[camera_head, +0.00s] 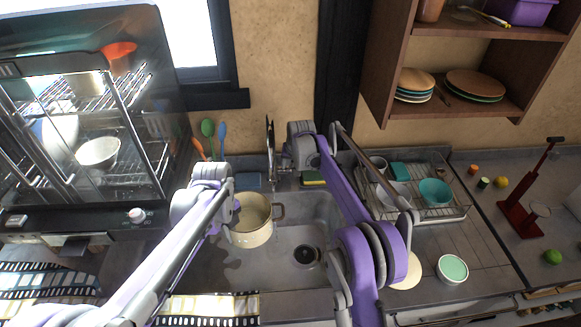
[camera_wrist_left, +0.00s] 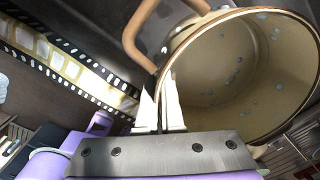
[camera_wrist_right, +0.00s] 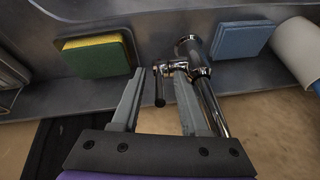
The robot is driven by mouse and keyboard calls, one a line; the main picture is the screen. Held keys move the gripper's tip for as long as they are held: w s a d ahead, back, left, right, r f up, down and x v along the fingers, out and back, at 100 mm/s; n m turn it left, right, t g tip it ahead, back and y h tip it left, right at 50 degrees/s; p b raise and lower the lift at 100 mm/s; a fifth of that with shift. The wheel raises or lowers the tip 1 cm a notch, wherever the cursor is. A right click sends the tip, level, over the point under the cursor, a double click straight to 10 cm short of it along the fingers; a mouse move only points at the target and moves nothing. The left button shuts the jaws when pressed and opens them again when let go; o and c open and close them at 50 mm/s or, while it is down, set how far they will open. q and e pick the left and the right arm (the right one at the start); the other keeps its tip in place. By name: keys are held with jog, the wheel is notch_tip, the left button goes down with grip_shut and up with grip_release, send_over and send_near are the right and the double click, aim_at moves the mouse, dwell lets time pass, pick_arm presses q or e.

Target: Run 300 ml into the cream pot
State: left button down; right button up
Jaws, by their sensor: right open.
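The cream pot (camera_head: 252,232) stands upright at the left of the sink, its handle to the right in the head view. My left gripper (camera_wrist_left: 160,112) is closed on the pot's rim; the pot's interior (camera_wrist_left: 235,75) shows scattered pale drops and no clear water level. The metal faucet (camera_head: 270,150) rises behind the sink; it also shows in the right wrist view (camera_wrist_right: 205,90). My right gripper (camera_wrist_right: 160,105) is open, with the faucet's small lever (camera_wrist_right: 160,88) between its fingers, apparently without contact. No water stream is visible.
The sink (camera_head: 310,215) has a dark drain right of the pot. A yellow-green sponge (camera_wrist_right: 95,55) and a blue sponge (camera_wrist_right: 242,40) flank the faucet. A dish rack (camera_head: 440,215) stands right, near a mint-topped bowl (camera_head: 453,269). A wall shelf (camera_head: 380,70) hangs above.

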jog(key=shift+w+f, duration=0.3)
jog(key=shift+f, duration=0.35)
grip_shut()
dwell(1.0)
